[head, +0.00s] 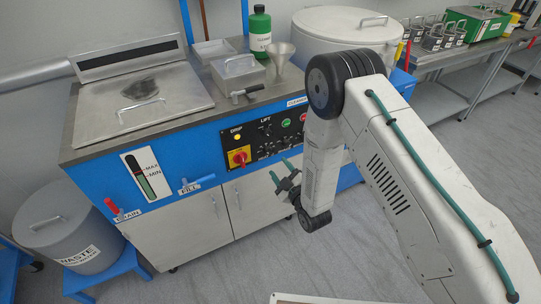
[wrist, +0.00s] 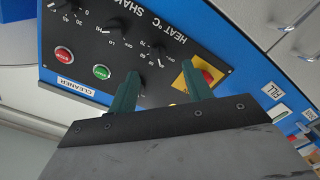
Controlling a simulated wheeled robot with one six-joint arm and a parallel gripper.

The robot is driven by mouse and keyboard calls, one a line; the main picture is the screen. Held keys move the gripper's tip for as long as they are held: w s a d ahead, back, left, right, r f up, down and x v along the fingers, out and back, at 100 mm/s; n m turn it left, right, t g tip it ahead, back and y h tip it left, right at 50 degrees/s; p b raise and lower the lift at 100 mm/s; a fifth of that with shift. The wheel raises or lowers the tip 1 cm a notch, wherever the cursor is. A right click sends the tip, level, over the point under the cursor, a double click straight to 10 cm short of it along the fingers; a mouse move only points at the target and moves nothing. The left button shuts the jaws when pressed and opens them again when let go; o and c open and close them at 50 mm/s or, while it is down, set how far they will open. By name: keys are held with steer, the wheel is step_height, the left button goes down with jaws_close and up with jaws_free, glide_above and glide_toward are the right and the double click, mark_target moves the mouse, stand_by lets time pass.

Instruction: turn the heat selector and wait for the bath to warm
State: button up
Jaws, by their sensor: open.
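The bath is a steel-topped blue unit with a closed lid (head: 165,105). Its black control panel (head: 262,140) carries several black knobs, partly behind my arm in the head view. In the wrist view the panel appears rotated, with a "HEAT °C" label (wrist: 168,28) near a knob (wrist: 158,51). Another knob (wrist: 140,82) is by the left fingertip; I cannot tell which knob is the heat selector. My gripper (wrist: 163,80) is open, its green fingers pointing at the panel with nothing held. In the head view my gripper (head: 281,170) is in front of the panel's lower edge.
A red-and-yellow switch (head: 239,157) is left of the knobs; a yellow lamp (head: 237,137) is above it. Green (wrist: 101,72) and red (wrist: 64,54) buttons share the panel. A level gauge (head: 139,176) and red drain handle (head: 113,206) are lower left. The front floor is clear.

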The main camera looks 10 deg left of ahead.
mark_target(270, 154)
steer(key=x, duration=0.7)
steer(key=shift+w+a+r, duration=0.2)
steer(key=shift+w+r, duration=0.05)
steer(key=shift+w, duration=0.1)
steer(key=c, duration=1)
